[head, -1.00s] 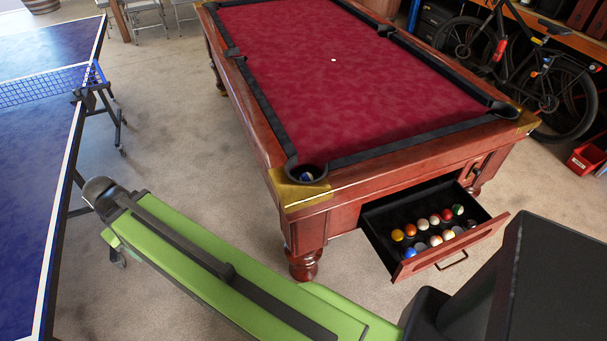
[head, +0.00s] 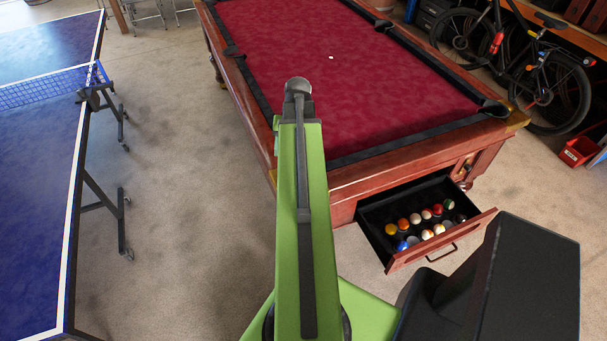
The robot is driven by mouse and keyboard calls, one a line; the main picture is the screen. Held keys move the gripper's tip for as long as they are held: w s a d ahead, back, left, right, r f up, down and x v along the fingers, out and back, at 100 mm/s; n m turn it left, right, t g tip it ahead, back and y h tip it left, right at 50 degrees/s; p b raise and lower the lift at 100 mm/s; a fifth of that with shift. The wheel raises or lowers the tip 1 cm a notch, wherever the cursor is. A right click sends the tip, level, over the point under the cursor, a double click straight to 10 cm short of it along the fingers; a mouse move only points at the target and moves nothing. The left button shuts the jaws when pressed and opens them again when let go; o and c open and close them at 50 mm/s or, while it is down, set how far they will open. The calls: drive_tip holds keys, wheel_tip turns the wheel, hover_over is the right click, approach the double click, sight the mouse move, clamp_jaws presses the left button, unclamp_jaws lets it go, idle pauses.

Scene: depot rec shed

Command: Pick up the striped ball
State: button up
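A blue-and-white ball showed in the near left corner pocket of the pool table (head: 385,95) in the earlier head view. That pocket is now behind my green arm, so the ball is hidden. An open drawer (head: 408,258) in the table's end holds several coloured balls in rows. A red-and-white ball (head: 426,214) and a yellowish-white ball (head: 427,234) lie among them; their markings are too small to tell as stripes. My arm reaches up the middle of the view, its dark rounded end over the table's left side. My gripper's fingers do not show.
A blue table-tennis table (head: 40,190) with wheeled legs stands at left. Bare floor (head: 170,200) lies between the two tables. A black bicycle (head: 535,65) and a red bin (head: 578,151) stand at right. A small white ball (head: 331,57) lies on the cloth.

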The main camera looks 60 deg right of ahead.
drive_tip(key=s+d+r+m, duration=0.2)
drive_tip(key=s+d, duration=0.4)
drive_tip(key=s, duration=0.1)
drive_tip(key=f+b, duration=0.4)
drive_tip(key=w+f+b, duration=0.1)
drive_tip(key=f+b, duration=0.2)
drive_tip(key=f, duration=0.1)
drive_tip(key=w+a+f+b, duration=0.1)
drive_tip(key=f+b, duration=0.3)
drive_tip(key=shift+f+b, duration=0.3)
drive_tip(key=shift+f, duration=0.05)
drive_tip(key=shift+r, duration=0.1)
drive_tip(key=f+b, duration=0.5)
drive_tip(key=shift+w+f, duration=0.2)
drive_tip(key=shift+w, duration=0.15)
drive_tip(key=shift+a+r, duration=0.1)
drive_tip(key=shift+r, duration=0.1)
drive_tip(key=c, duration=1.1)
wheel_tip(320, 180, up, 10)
drive_tip(key=p, duration=1)
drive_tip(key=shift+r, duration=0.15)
